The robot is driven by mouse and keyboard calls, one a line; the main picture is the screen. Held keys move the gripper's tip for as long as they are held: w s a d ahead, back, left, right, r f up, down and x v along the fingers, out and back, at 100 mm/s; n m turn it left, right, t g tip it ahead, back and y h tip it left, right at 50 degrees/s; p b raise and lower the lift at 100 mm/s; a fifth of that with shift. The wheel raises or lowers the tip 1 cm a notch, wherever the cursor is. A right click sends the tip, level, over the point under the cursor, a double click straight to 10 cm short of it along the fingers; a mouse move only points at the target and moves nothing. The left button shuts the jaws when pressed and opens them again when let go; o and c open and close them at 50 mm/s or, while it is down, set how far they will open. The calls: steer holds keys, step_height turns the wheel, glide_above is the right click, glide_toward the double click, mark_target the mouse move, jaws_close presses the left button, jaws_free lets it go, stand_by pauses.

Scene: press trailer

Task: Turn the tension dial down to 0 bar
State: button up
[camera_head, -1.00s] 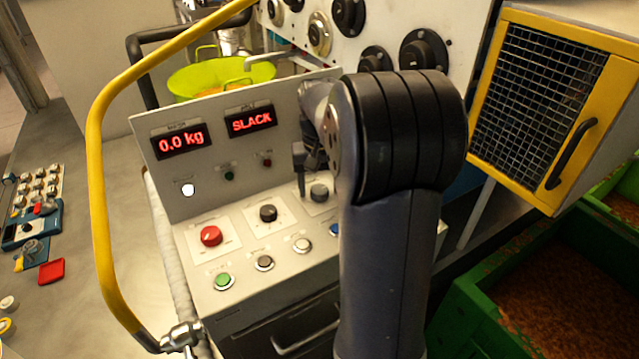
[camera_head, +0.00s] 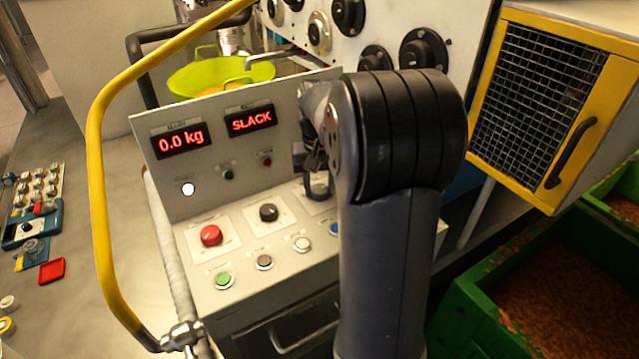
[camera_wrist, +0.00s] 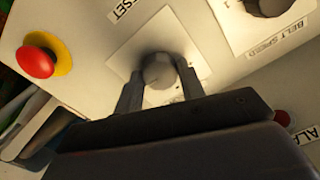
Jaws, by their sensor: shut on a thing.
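A grey round dial (camera_wrist: 158,70) on a pale square plate (camera_wrist: 112,64) sits between my fingers in the wrist view. My gripper (camera_wrist: 158,82) is shut on it, one finger on each side. In the head view my gripper (camera_head: 318,188) is down at the right-hand dial of the sloped panel and mostly hides it. A label beside the plate is cut off and reads "SET". The dial's pointer and scale are not readable. A display (camera_head: 250,121) on the upright panel reads SLACK in red.
A dark dial labelled BELT SPEED (camera_wrist: 268,5) is close to my gripper. A red mushroom button (camera_wrist: 36,62) on a yellow ring is on the other side. A red knob (camera_head: 211,235), a black knob (camera_head: 268,212) and several push buttons share the panel. A yellow rail (camera_head: 97,160) stands at left.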

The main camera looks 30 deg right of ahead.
steer(key=n+p, duration=0.1)
steer(key=n, duration=0.3)
steer(key=shift+r, duration=0.1)
steer(key=n+p, duration=0.1)
steer(key=n, duration=0.3)
steer(key=shift+n, duration=0.3)
steer(key=n+p, duration=0.1)
steer(key=n, duration=0.3)
steer(key=shift+n, duration=2.5)
steer(key=o, duration=1)
